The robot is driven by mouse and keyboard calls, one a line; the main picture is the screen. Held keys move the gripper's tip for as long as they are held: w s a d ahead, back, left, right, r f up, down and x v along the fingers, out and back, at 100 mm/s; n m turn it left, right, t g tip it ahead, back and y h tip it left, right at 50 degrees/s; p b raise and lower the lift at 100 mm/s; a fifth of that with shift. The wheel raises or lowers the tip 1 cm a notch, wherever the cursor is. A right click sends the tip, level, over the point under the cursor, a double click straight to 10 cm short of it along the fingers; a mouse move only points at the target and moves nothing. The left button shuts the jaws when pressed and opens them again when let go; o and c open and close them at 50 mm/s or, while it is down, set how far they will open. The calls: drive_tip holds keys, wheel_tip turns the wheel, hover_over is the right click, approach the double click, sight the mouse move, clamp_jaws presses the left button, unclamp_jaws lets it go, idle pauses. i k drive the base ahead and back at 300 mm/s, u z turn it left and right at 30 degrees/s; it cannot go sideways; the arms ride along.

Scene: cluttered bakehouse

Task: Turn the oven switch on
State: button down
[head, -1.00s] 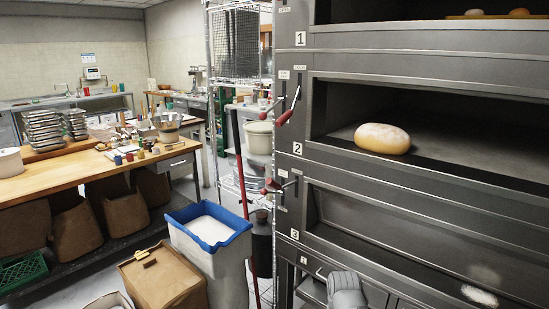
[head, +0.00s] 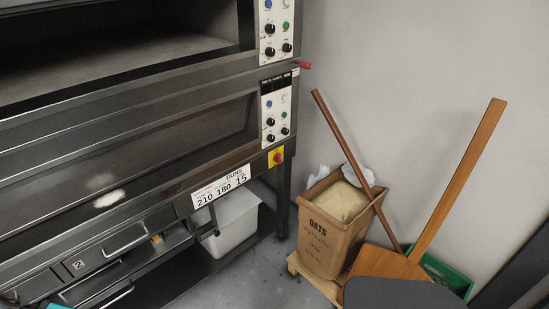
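The deck oven (head: 120,130) fills the left half of the head view, seen at an angle. A red rotary switch on a yellow plate (head: 276,157) sits at the lower right corner of its front, below a control panel (head: 275,113). The exact angle of the switch's knob is too small to tell. My gripper is not in view, and nothing is seen touching the switch.
A label (head: 221,186) reading "BUNS 210 180 15" is left of the switch. A white bin (head: 232,224) stands under the oven. An oats sack (head: 330,235), a wooden peel (head: 460,180) and a green crate (head: 446,274) stand at the right. Some grey floor is clear between.

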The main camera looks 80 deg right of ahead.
sight(277, 157)
drive_tip(key=z, duration=2.8)
